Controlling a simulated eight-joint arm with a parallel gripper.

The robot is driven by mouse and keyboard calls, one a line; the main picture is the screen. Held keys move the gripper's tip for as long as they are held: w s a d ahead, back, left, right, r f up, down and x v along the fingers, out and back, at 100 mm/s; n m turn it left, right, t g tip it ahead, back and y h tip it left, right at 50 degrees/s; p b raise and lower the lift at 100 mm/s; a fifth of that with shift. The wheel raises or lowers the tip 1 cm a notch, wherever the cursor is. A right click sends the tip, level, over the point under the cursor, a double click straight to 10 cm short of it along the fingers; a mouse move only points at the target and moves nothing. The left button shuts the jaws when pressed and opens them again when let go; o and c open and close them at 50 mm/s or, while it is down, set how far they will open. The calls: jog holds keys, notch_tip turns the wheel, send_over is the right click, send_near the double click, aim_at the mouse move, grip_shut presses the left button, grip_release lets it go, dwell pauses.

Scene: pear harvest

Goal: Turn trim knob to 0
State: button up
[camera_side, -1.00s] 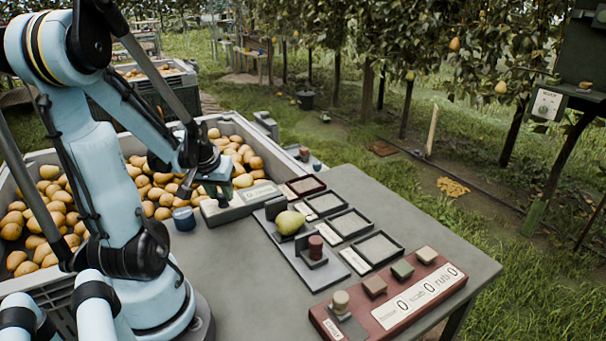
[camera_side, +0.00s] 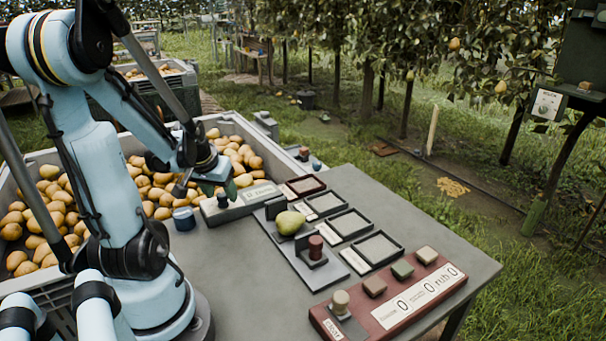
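A grey box (camera_side: 238,205) with a small pale display stands on the table's far left part, beside the pear bin. A short dark knob (camera_side: 222,200) stands upright on its left end; I take it for the trim knob. Its pointer and the display's figures are too small to read. My gripper (camera_side: 197,188) is above and slightly left of the knob, apart from it. Its fingers look spread, with nothing seen between them.
A green pear (camera_side: 290,222) rests in a grey stand with a red-brown knob (camera_side: 315,247). Several trays (camera_side: 348,223) lie behind it. A red counter panel (camera_side: 388,297) with several buttons is at the front right. A blue cup (camera_side: 184,218) stands left of the box.

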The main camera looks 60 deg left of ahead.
jog(key=shift+r, duration=0.15)
jog(key=v, duration=1.2)
dwell(0.3)
jog(key=w+d+f+m+t+h, duration=0.1)
jog(key=w+d+m, duration=0.3)
jog(key=d, duration=0.7)
jog(key=w+d+f+m+t+h, duration=0.2)
jog(key=w+d+m, duration=0.3)
jog(key=w+d, duration=0.4)
jog(key=d+t, duration=0.1)
jog(key=d, duration=0.2)
jog(key=shift+d, duration=0.25)
